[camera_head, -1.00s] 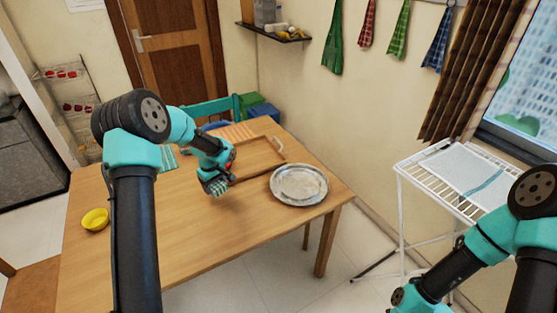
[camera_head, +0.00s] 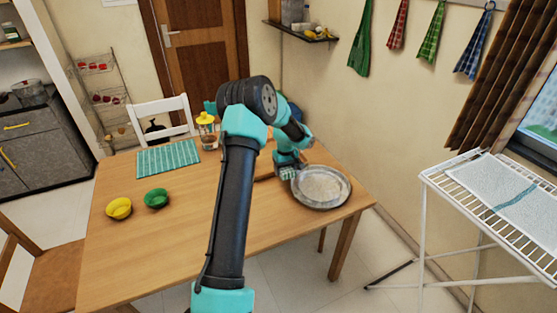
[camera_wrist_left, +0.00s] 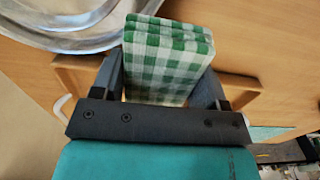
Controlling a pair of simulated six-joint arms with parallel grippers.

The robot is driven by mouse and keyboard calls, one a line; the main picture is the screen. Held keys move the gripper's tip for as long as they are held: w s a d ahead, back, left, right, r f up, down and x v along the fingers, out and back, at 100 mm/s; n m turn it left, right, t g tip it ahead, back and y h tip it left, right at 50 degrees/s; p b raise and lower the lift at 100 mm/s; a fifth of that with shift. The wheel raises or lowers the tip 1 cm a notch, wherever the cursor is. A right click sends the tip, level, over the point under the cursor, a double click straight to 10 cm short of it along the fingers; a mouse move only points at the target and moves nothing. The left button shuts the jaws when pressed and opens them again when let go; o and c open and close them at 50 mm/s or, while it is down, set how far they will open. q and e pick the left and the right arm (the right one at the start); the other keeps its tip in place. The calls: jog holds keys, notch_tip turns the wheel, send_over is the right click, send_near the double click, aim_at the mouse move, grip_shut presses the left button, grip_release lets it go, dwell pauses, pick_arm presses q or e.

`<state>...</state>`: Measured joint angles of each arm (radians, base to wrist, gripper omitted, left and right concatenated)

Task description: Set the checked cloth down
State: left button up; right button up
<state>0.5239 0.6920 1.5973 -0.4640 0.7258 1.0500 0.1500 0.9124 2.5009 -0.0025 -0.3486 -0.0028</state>
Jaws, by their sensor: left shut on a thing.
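My left gripper (camera_head: 287,166) is shut on a folded green-and-white checked cloth (camera_wrist_left: 168,58), which sits between its two fingers in the left wrist view. In the head view a small part of the cloth (camera_head: 288,174) shows under the gripper, just left of the round metal tray (camera_head: 347,189). The metal tray's rim also shows at the top left of the wrist view (camera_wrist_left: 85,42). A wooden tray (camera_wrist_left: 72,74) lies below the cloth in the wrist view. I cannot tell whether the cloth touches it. My right gripper is out of view.
The table's front is clear. A white drying rack (camera_head: 440,185) stands at the right.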

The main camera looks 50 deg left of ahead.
pick_arm(q)
jog(key=shift+a, duration=0.1)
jog(key=shift+w+a+f, duration=0.25)
jog(key=shift+w+a, duration=1.5)
jog(key=shift+a, duration=0.2)
jog(key=shift+w+a+f, duration=0.2)
jog(key=shift+w+a, duration=1.5)
jog(key=shift+a, duration=0.25)
jog(key=shift+w+a+f, duration=0.25)
jog(key=shift+w+a, duration=1.5)
jog(key=shift+a, duration=0.2)
jog(key=shift+w+a, duration=0.1)
jog(key=shift+f, duration=1.8)
jog(key=shift+f, duration=0.1)
jog(key=o, duration=1)
jog(key=shift+c, duration=0.2)
notch_tip(320, 180, up, 12)
